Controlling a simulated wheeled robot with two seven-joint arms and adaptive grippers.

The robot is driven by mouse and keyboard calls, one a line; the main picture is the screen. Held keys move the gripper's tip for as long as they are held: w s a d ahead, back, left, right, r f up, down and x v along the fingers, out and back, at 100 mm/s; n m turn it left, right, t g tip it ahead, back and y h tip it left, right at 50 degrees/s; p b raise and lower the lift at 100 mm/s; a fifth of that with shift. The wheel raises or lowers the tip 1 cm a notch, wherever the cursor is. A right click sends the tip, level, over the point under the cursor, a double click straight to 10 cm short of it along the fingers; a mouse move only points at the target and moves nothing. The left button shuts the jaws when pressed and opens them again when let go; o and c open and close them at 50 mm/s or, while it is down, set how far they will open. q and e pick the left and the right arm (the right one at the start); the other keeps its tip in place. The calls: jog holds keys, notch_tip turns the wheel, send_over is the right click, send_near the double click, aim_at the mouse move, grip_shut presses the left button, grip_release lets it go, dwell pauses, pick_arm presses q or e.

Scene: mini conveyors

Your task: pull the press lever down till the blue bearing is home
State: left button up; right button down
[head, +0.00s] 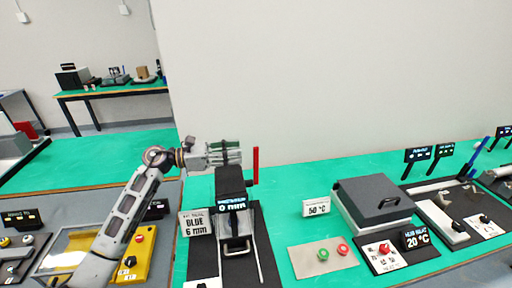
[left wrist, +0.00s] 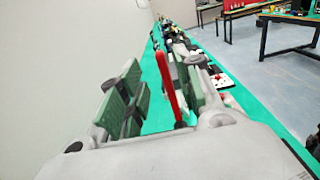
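The press (head: 230,188) stands on a dark base on the green table, with a display reading 0 mm. Its red lever (head: 256,165) stands upright at the right side of the press head. My left gripper (head: 238,152) is just left of the lever, over the press head, pointing right. In the left wrist view the red lever (left wrist: 171,88) shows upright beyond the gap between the green-padded fingers of my left gripper (left wrist: 160,95), which are apart. Whether a finger touches the lever I cannot tell. I cannot make out the blue bearing. My right gripper is not in view.
A sign (head: 195,223) reading BLUE 6 mm stands left of the press. A yellow box (head: 136,255) with a red button is further left.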

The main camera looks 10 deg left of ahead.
aim_at(256, 147)
pick_arm(q)
jog(key=shift+p+x, duration=1.15)
jog(key=shift+x, duration=2.6)
jog(key=shift+c, duration=0.3)
grip_shut()
